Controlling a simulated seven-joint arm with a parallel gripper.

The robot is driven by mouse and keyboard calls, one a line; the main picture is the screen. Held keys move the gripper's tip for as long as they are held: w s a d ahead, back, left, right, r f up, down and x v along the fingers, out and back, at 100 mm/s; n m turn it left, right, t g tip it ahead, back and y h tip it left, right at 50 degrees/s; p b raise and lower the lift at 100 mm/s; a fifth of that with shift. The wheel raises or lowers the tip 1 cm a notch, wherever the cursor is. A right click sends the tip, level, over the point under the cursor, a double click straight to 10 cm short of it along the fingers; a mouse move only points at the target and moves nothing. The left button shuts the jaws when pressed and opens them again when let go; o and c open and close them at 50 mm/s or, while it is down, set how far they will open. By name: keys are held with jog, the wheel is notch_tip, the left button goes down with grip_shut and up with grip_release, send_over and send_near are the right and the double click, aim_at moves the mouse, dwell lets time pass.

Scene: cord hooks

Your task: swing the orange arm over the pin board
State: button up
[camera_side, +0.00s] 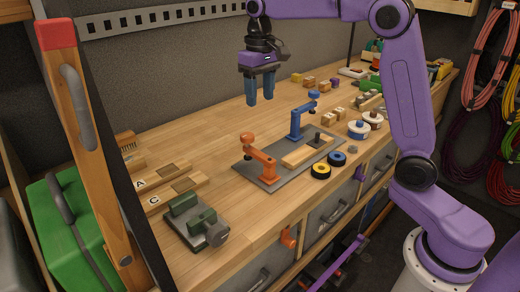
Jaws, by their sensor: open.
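The orange arm (262,161) stands on a post near the left end of a grey plate (268,183) on the wooden bench. It points toward the lower right, its free end over the grey plate. A blue arm (298,120) stands farther back on the same plate. Between them a light wooden board (305,153) lies on the plate, with a small dark piece upright on it; I take this to be the pin board, but its pins are too small to make out. My gripper (260,101) hangs open and empty above the bench, behind and above the orange arm, touching nothing.
Yellow and blue tape rolls (321,171) lie at the plate's right edge. White-rimmed spools (358,130) and small wooden blocks stand farther right. A green vise (196,221) sits front left, beside wooden trays marked A and C.

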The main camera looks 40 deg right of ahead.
aim_at(260, 154)
notch_tip(260, 154, down, 17)
jog(key=shift+f, duration=0.1)
dwell(0.4)
grip_shut()
